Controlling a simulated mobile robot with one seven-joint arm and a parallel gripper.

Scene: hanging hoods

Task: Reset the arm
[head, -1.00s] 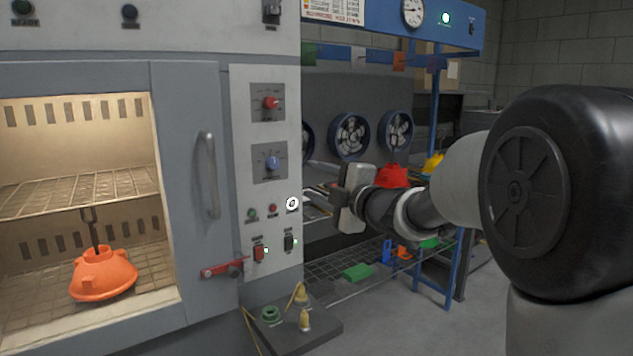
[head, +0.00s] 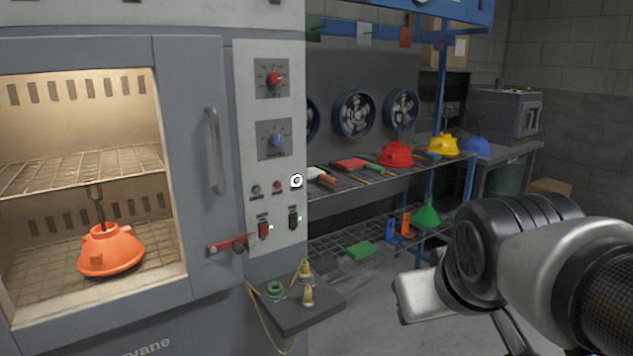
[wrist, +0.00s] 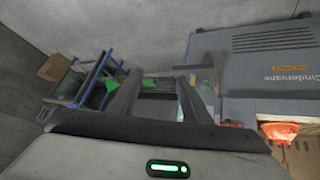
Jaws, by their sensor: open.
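My gripper (wrist: 158,80) is open and empty, with its two fingers apart in the wrist view. In the head view my arm reaches in from the lower right, and the gripper's pale body shows low in front of the floor; its fingertips are not clear there. An orange hood (head: 111,253) is inside the lit oven (head: 228,120), below a hook from the upper rack. The hood also shows at the right edge of the wrist view (wrist: 279,131).
A shelf stand with red (head: 396,155), yellow (head: 443,146) and blue (head: 476,147) hoods is at the back. A side ledge (head: 318,317) with brass fittings juts from the oven. A grey box machine (head: 505,115) stands at the back right.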

